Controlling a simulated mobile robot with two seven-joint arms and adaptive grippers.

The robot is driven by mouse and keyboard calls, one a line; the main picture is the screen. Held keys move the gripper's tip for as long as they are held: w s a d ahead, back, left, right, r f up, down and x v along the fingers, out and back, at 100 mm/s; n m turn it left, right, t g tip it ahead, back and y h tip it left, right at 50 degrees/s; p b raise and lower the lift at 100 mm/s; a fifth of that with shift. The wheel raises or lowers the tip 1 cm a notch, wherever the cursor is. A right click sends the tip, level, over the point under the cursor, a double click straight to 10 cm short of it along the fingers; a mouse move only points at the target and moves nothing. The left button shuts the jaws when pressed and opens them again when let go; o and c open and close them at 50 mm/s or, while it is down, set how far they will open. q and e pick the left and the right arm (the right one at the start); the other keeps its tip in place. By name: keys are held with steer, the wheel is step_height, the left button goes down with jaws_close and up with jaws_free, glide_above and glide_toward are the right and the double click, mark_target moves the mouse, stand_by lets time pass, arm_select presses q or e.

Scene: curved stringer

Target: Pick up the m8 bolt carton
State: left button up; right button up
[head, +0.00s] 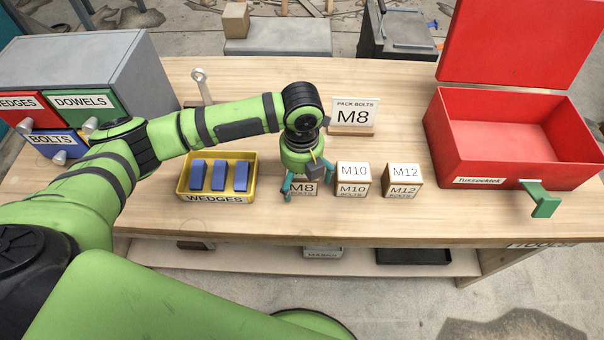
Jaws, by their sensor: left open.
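The M8 bolt carton (303,189) is a small box with a white label, standing on the wooden table at the left end of a row of cartons. My left gripper (303,190) is open and points down right over it, with a teal finger at its left side and a dark finger in front of its upper right. Most of the carton's top is hidden by the gripper. I cannot tell whether the fingers touch it. My right gripper is not in view.
The M10 carton (353,180) stands close on the right, then the M12 carton (402,180). A yellow wedge tray (183,190) lies left. A "Pack bolts M8" sign (355,112) stands behind. An open red box (480,160) is at right; labelled drawers (80,102) are at left.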

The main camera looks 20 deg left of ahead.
arm_select(q)
steer(key=shift+r, duration=0.1)
steer(key=c, duration=1.7)
